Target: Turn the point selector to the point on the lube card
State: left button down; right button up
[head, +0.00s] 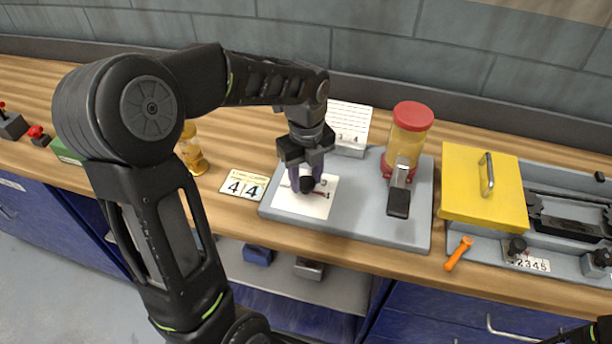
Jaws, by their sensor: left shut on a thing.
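The point selector is a small black knob with a red pointer (321,194) on a white dial plate (304,205), at the left of a grey base board (362,222). My left gripper (307,181) comes down over it from above, its purple-tinted fingers shut on the knob. The fingers hide much of the knob and part of the dial, and the dial marks are too small to read. A cream card (243,185) showing two large 4s lies on the bench left of the board. A white lined card (349,120) stands behind the gripper, its lower figures partly covered.
A red-capped yellow reservoir (408,138) and black-ended lever (398,201) stand on the board's right. Further right are a yellow lidded box (484,187) and orange-handled tool (459,253). A yellow bottle (191,149) stands left of the cards.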

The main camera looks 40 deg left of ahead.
aim_at(306, 182)
pick_arm(q)
jog(key=c, duration=0.9)
grip_release()
jog(key=shift+o, duration=0.2)
jog(key=shift+r, duration=0.1)
notch_tip(306, 182, up, 8)
jog(key=shift+f+b, duration=0.15)
jog(key=shift+b, duration=0.3)
